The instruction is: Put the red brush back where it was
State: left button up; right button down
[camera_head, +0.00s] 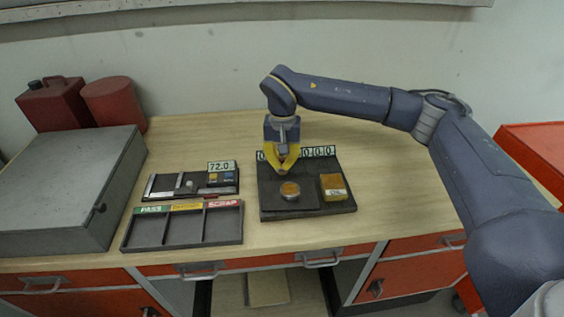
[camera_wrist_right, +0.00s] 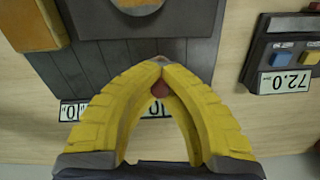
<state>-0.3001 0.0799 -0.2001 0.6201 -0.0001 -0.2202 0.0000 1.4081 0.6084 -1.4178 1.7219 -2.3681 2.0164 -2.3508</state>
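My right gripper (camera_head: 287,168) has yellow fingers and points down over the back part of the dark scale-like stand (camera_head: 330,206). In the right wrist view the fingertips (camera_wrist_right: 160,66) come together. A small reddish-brown piece (camera_wrist_right: 160,88), which looks like the end of the red brush, shows between the fingers; it also shows in the head view (camera_head: 283,150). The rest of the brush is hidden by the fingers. I cannot tell whether it touches the stand. My left gripper is not in view.
A round metal piece with a brownish top (camera_head: 290,191) and a yellow box (camera_head: 333,187) sit on the stand. To the left are a gauge tray (camera_head: 160,188), a three-compartment tray (camera_head: 183,231), a grey case (camera_head: 62,190) and red containers (camera_head: 110,103). Bare wood lies right of the stand (camera_head: 390,190).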

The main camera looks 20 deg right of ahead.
aim_at(282, 159)
jog(key=shift+f, duration=0.1)
jog(key=c, duration=1.6)
grip_release()
notch_tip(282, 159, up, 12)
